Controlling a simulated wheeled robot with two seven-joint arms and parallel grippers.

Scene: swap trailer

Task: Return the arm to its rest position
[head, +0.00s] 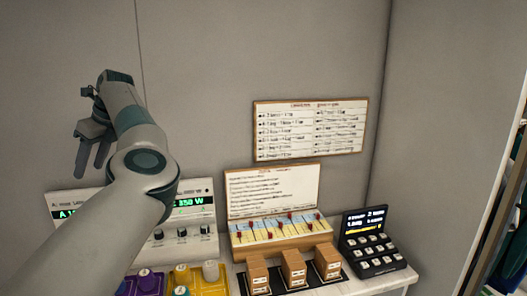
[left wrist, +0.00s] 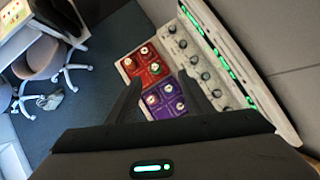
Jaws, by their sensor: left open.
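My left gripper (head: 90,160) is raised in front of the grey wall at the left of the head view, above the bench with the devices. Its fingers point down, apart and with nothing between them. In the left wrist view the two dark fingers (left wrist: 161,78) are also spread and empty, with the red and purple panels seen beyond them. My left arm comes in from the lower left and hides part of the white device with green digits (head: 193,201). My right gripper is in neither view.
The bench holds a yellow panel (head: 208,286), a purple panel (head: 149,283), a board with red pegs (head: 283,232), several wooden blocks (head: 293,268) and a black keypad (head: 368,243). Written boards (head: 310,128) stand behind. The wrist view shows chairs (left wrist: 40,58) and open floor.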

